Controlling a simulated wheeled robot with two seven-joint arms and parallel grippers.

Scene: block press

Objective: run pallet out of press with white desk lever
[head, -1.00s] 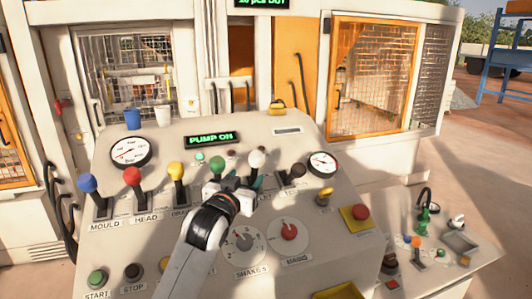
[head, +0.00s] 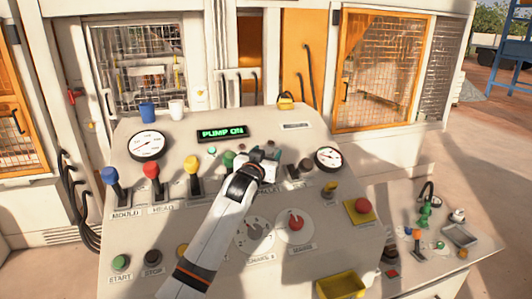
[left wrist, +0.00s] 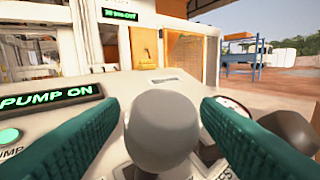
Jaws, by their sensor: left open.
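The white desk lever's round knob (left wrist: 160,125) fills the middle of the left wrist view, looking greyish in the shade. My left gripper (left wrist: 163,106) is open, with one teal finger on each side of the knob and gaps still showing. In the head view my left gripper (head: 258,157) reaches over the lever row and mostly hides the white lever. Blue (head: 110,176), red (head: 151,170) and yellow (head: 192,165) levers stand to its left. A dark lever (head: 305,165) stands to its right. I cannot make out the pallet. My right gripper is out of view.
The lit display (head: 222,133) reads PUMP ON. Two gauges (head: 147,146) (head: 328,158) flank the levers. A blue cup (head: 147,111) and a white cup (head: 177,109) stand on the desk's back edge.

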